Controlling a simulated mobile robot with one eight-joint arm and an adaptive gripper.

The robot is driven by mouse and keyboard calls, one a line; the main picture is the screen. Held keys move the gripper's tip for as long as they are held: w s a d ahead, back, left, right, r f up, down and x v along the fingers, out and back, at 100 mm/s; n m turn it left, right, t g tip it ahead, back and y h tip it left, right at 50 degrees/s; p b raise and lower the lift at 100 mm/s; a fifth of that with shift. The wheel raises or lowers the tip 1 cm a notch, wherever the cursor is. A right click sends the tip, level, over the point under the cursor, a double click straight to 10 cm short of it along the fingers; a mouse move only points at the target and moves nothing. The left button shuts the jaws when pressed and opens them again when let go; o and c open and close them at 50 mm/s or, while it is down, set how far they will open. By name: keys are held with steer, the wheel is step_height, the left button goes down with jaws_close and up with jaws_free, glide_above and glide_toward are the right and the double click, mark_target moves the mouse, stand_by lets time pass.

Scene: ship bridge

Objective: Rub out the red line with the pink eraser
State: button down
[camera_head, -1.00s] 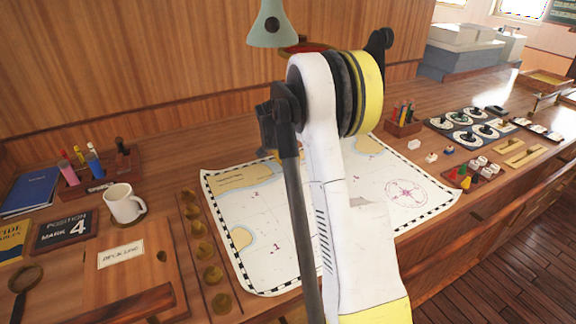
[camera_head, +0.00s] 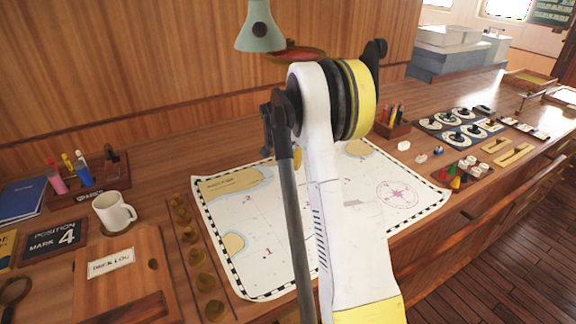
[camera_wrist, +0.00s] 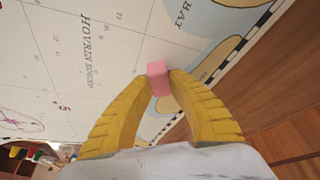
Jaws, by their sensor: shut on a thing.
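The white chart (camera_head: 225,212) lies on the wooden desk, with tan land, blue water and a black-and-white border. It also fills much of the wrist view (camera_wrist: 50,70). My gripper (camera_wrist: 159,84) has yellow fingers closed on the pink eraser (camera_wrist: 157,72), a small block at the fingertips. The eraser is over the chart, near a blue and tan coast by the border. Whether it touches the paper I cannot tell. In the head view my arm hides the middle of the chart, and the gripper and eraser do not show. I see no red line in either view.
A white mug (camera_head: 114,211) and a pen holder (camera_head: 88,180) stand left of the chart. A strip of brass discs (camera_head: 195,257) lies along its left edge. A pencil box (camera_head: 391,127) and small coloured pieces (camera_head: 456,182) are to the right. A green lamp (camera_head: 260,28) hangs above.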

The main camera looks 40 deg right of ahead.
steer(key=shift+s+d, duration=0.15)
steer(key=shift+d, duration=1.05)
steer(key=shift+d, duration=0.1)
steer(key=shift+s+d, duration=0.1)
steer(key=shift+d, duration=1.1)
steer(key=shift+a, duration=0.1)
steer(key=shift+a, duration=1.2)
steer(key=shift+a, duration=0.1)
steer(key=shift+w+a, duration=0.25)
steer(key=shift+a, duration=0.9)
